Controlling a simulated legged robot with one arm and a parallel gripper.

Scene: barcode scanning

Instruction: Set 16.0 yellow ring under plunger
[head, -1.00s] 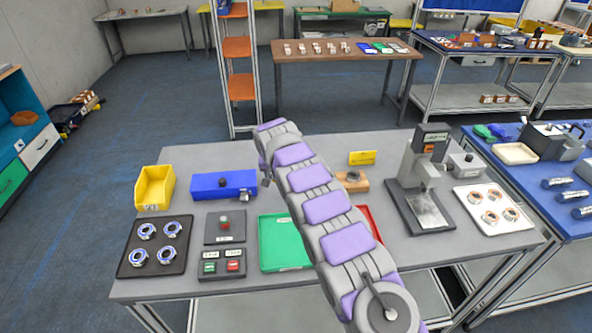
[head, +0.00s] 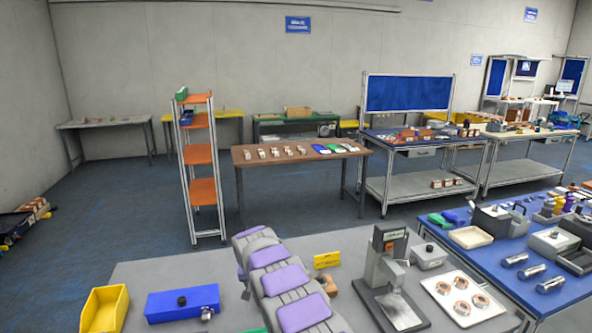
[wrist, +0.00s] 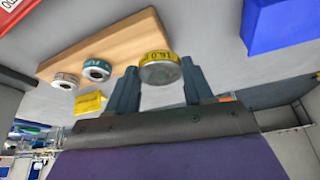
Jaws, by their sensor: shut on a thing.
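In the wrist view, my gripper (wrist: 160,84) is shut on a ring with a yellow band marked 16.0 (wrist: 160,68), held between its two grey fingertips. The ring is beside a wooden block (wrist: 125,48); I cannot tell whether they touch. A teal-banded ring (wrist: 96,69) and a whitish ring (wrist: 65,80) are at the block's edge. In the head view, the grey press (head: 390,270) stands on the table right of my arm. Its plunger is too small to make out clearly. My gripper is hidden there behind my arm.
A yellow sign (head: 327,260) stands behind the block. A blue box (head: 183,303) and yellow bin (head: 105,309) are at left. A white tray with several rings (head: 437,286) and a small grey box (head: 429,256) stand right of the press.

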